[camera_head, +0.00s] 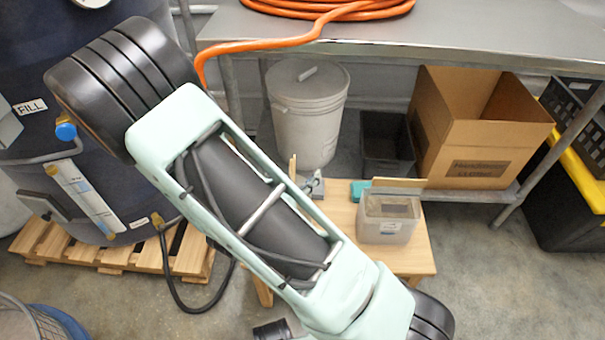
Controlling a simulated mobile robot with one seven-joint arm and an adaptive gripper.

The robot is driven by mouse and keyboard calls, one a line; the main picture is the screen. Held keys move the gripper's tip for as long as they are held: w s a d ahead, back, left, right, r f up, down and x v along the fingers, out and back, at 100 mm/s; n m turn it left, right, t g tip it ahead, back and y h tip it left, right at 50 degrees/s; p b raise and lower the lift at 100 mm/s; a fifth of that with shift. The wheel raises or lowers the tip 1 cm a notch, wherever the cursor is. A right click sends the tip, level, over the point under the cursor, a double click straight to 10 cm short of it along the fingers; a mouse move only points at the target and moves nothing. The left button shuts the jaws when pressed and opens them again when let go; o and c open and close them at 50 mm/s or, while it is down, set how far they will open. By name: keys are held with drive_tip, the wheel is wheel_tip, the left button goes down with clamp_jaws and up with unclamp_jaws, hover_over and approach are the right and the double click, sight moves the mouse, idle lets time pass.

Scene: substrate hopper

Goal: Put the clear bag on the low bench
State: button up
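The low bench (411,262) is a small wooden one at the middle right, in front of the metal table. My mint-green arm crosses the picture from upper left to lower right and hides the bench's left part. I cannot make out a clear bag in this view. A translucent tub (385,232) with something brownish inside stands on the bench. My gripper does not show.
Behind the tub are a tan board (398,184) and a small teal item. A grey lidded bucket (312,125), a dark bin (387,140) and an open cardboard box (465,150) sit under the metal table (470,35). A dark tank stands on a pallet (110,257) at left.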

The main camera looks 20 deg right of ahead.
drive_tip(key=p+v, duration=0.3)
drive_tip(key=v, duration=0.9)
drive_tip(key=shift+r, duration=0.1)
